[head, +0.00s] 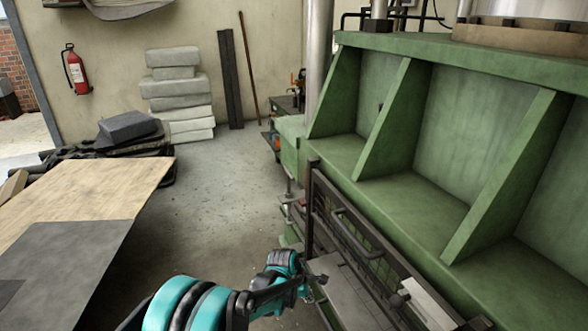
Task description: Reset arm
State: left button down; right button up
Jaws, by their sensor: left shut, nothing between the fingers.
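My left arm comes in from the bottom left, with teal and black links. My left gripper (313,282) is dark and small in the picture. It is shut with nothing held, beside the dark metal frame at the front of the green machine (375,203). Whether it touches the frame or the grey plate (350,295) beside it, I cannot tell. My right gripper is not in view.
A table with a wooden board (90,190) and a dark sheet (65,265) stands at the left. Pale stacked blocks (178,92) and a fire extinguisher (77,70) are at the back wall. Bare concrete floor (215,195) lies between table and machine.

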pick_arm(q)
jog(key=s+a+r+m+t+y, duration=0.1)
jog(key=s+a+r+m, duration=0.4)
jog(key=r, duration=0.3)
jog(key=s+a+r+m+t, duration=0.1)
jog(key=s+a+r+m, duration=0.2)
jog(key=s+a+r, duration=0.35)
jog(key=s+a+r+m+t+y, duration=0.2)
jog(key=s+a+m, duration=0.8)
jog(key=s, duration=0.5)
jog(key=shift+s+a+r+y, duration=0.2)
jog(key=shift+s+a+y, duration=0.1)
jog(key=shift+a, duration=0.4)
